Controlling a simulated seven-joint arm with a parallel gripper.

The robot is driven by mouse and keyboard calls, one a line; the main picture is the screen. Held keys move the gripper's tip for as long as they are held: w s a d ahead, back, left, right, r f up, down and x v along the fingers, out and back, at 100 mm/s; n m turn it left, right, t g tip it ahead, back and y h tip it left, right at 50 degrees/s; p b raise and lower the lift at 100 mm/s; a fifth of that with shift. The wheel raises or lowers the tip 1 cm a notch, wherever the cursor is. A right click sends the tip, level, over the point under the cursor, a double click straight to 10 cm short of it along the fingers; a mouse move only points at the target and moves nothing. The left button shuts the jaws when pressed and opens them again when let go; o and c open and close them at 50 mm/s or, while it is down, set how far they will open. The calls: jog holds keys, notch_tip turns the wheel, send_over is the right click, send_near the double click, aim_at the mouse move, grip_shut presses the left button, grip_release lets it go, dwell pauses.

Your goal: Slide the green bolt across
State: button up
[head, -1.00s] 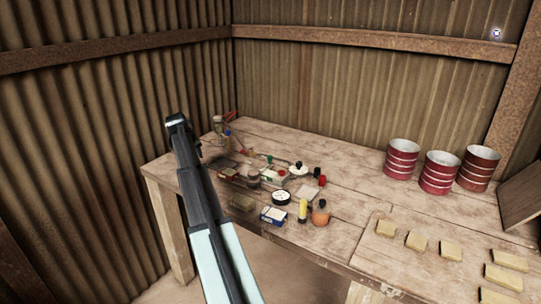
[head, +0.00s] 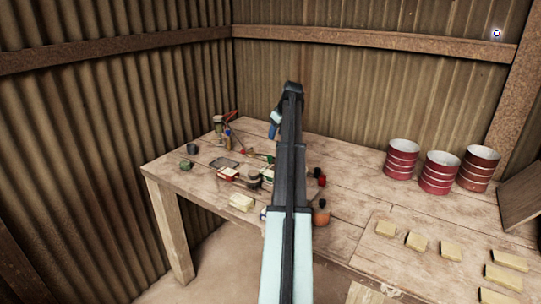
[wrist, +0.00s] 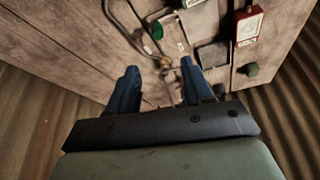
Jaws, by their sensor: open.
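A round green knob (wrist: 156,30) shows near the top of the wrist view, close to a curved metal rod (wrist: 128,38). I take it for the green bolt, but cannot tell for sure. In the head view a small green part (head: 269,158) shows just left of my arm, which hides much around it. My gripper (wrist: 158,72) has its two blue fingers spread apart with nothing held between them. It hangs above the bench, apart from the green knob. In the head view the blue fingers (head: 274,129) show near the bench's back edge.
The wooden bench (head: 345,150) holds clutter left of my arm, including a green block (head: 186,164), a red-and-white box (head: 228,174) and a yellowish block (head: 241,202). Red drums (head: 402,160) stand at the back right. Pale tiles (head: 451,250) lie front right. Corrugated walls close the back and left.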

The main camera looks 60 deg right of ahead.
aim_at(270, 156)
jog(key=x, duration=1.3)
jog(key=shift+d+f, duration=0.25)
jog(key=shift+f, duration=0.05)
jog(key=shift+c, duration=0.3)
grip_shut()
